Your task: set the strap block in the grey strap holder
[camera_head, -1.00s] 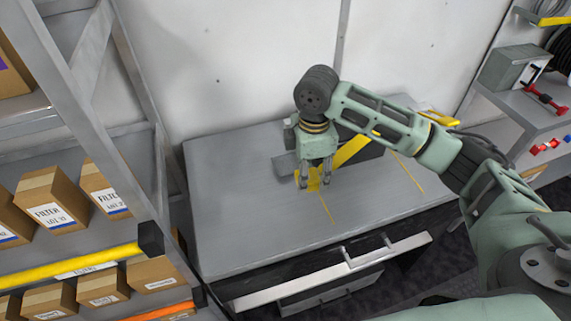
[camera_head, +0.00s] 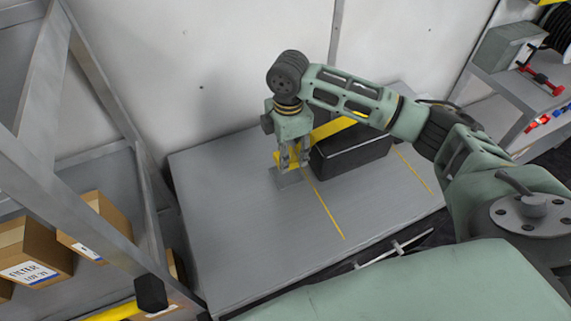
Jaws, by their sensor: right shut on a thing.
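My right gripper (camera_head: 293,167) points down over the left-middle of the grey table, with its fingers shut on a yellow strap block (camera_head: 279,159). The fingers hide most of the block. The flat grey strap holder (camera_head: 288,181) lies on the table right under the fingertips. I cannot tell whether the block touches the holder or is just above it. My left gripper is out of view.
Thin yellow lines mark the tabletop. A shelf rack with boxes (camera_head: 32,262) stands at left. The table's left and front are clear.

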